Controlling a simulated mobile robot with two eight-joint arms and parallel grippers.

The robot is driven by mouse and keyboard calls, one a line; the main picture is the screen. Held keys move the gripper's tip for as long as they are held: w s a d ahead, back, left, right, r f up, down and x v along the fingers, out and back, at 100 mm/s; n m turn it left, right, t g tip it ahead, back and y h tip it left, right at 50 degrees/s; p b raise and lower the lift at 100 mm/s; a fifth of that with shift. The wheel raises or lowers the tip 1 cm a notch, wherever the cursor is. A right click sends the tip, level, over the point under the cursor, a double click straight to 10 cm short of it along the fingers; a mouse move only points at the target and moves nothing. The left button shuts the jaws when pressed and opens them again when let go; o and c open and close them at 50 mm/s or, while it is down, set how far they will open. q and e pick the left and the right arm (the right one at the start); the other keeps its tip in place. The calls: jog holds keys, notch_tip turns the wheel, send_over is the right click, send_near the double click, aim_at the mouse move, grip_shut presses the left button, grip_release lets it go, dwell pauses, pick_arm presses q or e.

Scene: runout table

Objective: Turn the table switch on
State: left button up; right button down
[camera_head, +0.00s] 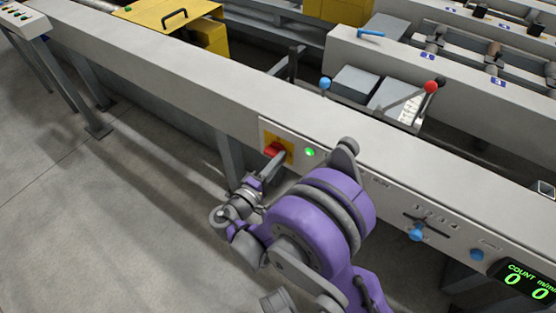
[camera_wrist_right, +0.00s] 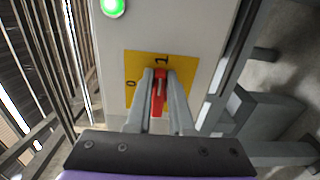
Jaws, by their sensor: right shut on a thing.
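The table switch is a red handle (camera_head: 273,149) on a yellow plate (camera_head: 288,155) on the front face of the long grey table. In the right wrist view the red handle (camera_wrist_right: 158,92) sits between my gripper's fingers, in front of the yellow plate (camera_wrist_right: 134,66) marked 1 and 0. The handle lines up with the 1. My right gripper (camera_wrist_right: 158,100) is shut on the handle; the head view shows it (camera_head: 272,166) reaching the plate from below. A green lamp (camera_head: 309,152) beside the plate is lit, also in the wrist view (camera_wrist_right: 113,6). My left gripper is not in view.
The table front (camera_head: 340,180) carries a slider with a blue knob (camera_head: 416,232), a blue button (camera_head: 477,255) and a green count display (camera_head: 527,281) to the right. Levers with blue (camera_head: 325,83) and red (camera_head: 431,87) knobs stand behind. The floor (camera_head: 110,220) at left is clear.

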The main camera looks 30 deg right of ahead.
jog(key=shift+f+m, duration=0.1)
jog(key=shift+m, duration=0.2)
jog(key=c, duration=0.8)
grip_release()
jog(key=p+v, duration=0.1)
jog(key=v, duration=0.9)
jog(key=shift+s+a, duration=0.2)
jog(key=shift+a, duration=0.15)
